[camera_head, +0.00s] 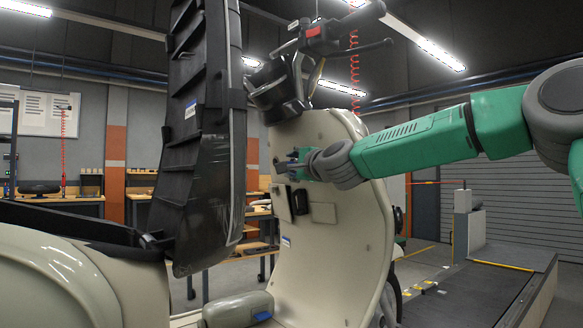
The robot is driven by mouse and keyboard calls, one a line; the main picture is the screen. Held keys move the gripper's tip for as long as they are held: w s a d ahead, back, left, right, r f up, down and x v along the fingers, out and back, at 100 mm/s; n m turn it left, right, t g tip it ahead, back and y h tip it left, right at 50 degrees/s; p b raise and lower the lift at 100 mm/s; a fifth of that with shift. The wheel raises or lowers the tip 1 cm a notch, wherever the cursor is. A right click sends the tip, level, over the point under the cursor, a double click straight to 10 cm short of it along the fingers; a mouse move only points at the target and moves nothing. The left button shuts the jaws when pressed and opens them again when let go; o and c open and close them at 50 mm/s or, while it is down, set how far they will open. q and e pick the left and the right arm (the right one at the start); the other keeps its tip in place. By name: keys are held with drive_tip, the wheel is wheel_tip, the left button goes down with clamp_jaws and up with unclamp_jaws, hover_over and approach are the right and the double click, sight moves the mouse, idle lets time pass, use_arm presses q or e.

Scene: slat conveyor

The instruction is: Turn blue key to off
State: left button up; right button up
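A cream scooter's leg shield (330,235) stands upright in the middle of the view. My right arm reaches in from the right, and its gripper (290,163) is at the inner face of the leg shield, below the handlebar. The gripper is small and dark here, and its wrist covers part of the panel. A small bluish patch shows at the fingers; I cannot tell whether it is the blue key or part of the gripper. The key's position and the finger opening cannot be made out. My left gripper is not in view.
The scooter's raised dark seat (205,140) stands upright left of the leg shield. The handlebar (325,35) with a red switch is above. A black clip (299,201) is on the panel below the gripper. A conveyor platform (480,300) lies at the right.

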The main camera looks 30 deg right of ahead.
drive_tip(key=shift+r, duration=0.1)
drive_tip(key=shift+s, duration=0.25)
drive_tip(key=s, duration=0.7)
drive_tip(key=shift+a+f, duration=0.25)
drive_tip(key=shift+w+a, duration=0.1)
drive_tip(key=s+p, duration=0.6)
drive_tip(key=shift+a, duration=0.3)
